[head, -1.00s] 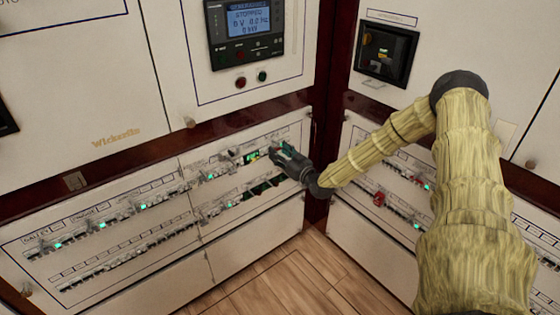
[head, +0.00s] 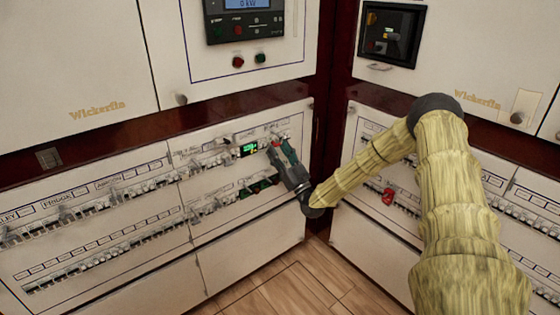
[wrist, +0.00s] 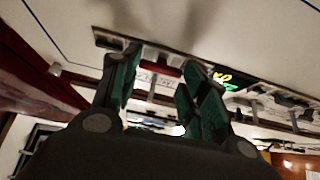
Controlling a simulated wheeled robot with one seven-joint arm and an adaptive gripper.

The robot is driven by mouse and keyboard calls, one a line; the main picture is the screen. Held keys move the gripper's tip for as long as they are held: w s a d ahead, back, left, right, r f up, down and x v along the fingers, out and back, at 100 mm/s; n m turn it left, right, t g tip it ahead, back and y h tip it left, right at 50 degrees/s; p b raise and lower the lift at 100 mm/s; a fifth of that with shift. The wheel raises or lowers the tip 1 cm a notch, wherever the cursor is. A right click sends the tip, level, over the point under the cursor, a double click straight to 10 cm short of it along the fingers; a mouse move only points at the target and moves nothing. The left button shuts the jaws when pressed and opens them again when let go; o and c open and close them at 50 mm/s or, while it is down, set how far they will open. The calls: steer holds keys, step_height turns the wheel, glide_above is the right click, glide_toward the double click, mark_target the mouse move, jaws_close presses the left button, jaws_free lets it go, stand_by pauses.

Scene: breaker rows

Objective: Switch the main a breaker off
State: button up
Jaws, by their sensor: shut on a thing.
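My gripper (head: 280,150) is at the upper breaker row of the lower panel, left of the corner. In the wrist view my gripper (wrist: 160,78) has its green-padded fingers on either side of a grey breaker lever (wrist: 152,88). It is shut on this lever, though the fingers partly hide it. A dark red part (wrist: 167,69) shows behind the fingers. No label reading main a is legible, so I cannot tell which breaker this is or its lever position.
A lit green display (head: 249,150) sits just left of my gripper. The lower breaker row (head: 258,187) is below it. A red handle (head: 388,196) stands out on the right-hand panel. Wooden floor (head: 285,290) lies open below.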

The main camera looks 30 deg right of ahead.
steer(key=shift+w+f+t+b, duration=0.1)
steer(key=shift+f+t+b, duration=0.45)
steer(key=shift+b, duration=0.45)
steer(key=shift+r+t+b, duration=0.2)
steer(key=shift+t+b, duration=0.05)
steer(key=shift+b, duration=0.15)
steer(key=o, duration=1)
steer(key=v, duration=1.2)
